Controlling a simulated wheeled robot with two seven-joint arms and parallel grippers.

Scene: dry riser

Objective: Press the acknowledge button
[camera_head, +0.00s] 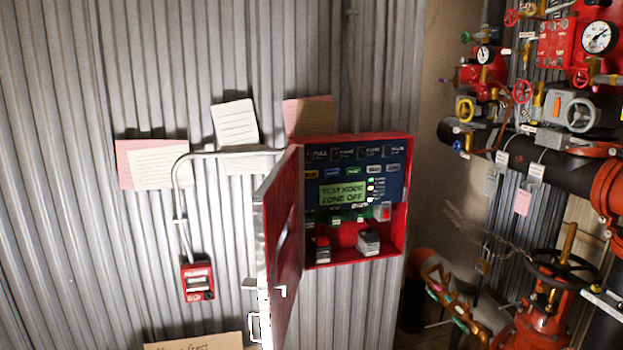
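A red alarm panel box (398,240) is fixed to the corrugated wall, its red door (284,235) swung open toward me on the left. Inside, a blue panel face holds a green lit display (343,193) reading "TEST MODE ZONE OFF". A row of small coloured buttons sits above the display: an orange one (311,174), blue ones (332,173), a green one (372,170) and a pale one (393,168). Their labels are too small to read, so I cannot tell which is the acknowledge button. Neither gripper is in view.
The open door edge juts out beside the panel's left side. A red pull station (197,281) hangs on the wall with a conduit above. Paper notes (235,123) are on the wall. Red valves, gauges (596,38) and a dark pipe (540,157) crowd the right.

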